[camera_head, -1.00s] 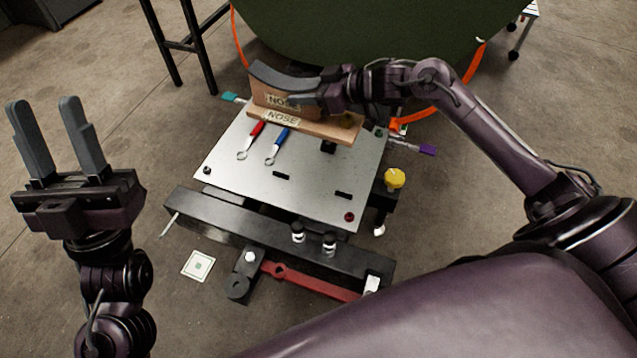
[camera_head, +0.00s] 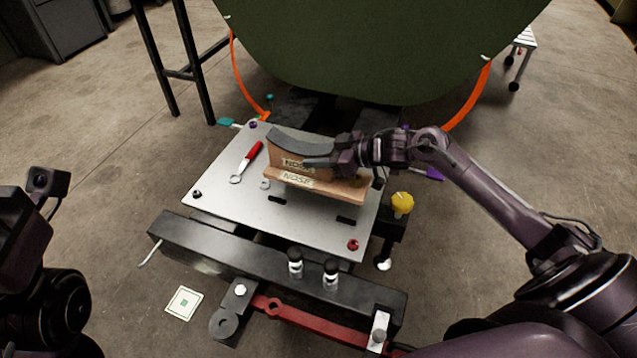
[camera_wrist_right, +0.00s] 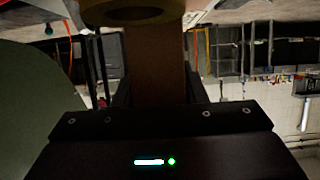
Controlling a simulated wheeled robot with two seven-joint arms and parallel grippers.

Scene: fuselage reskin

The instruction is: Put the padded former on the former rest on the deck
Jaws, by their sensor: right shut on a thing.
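The padded former is a wooden block (camera_head: 283,161) with a dark curved pad on top and a stepped lower board. Both wooden faces carry a NOSE label. My right gripper (camera_head: 322,162) is shut on its upper part from the right. The former is over the middle of the pale metal deck (camera_head: 225,192); whether it touches the deck is unclear. The right wrist view shows brown wood (camera_wrist_right: 155,70) between the fingers. I cannot clearly pick out the former rest; small black pieces (camera_head: 346,221) show on the deck. My left arm is at the left edge, its fingers out of view.
A red-handled wrench (camera_head: 247,162) lies on the deck left of the former. A yellow knob (camera_head: 402,203) stands beside the deck's right edge. A black beam (camera_head: 240,250) and red bar (camera_head: 315,322) lie in front. A large green panel (camera_head: 385,50) hangs behind.

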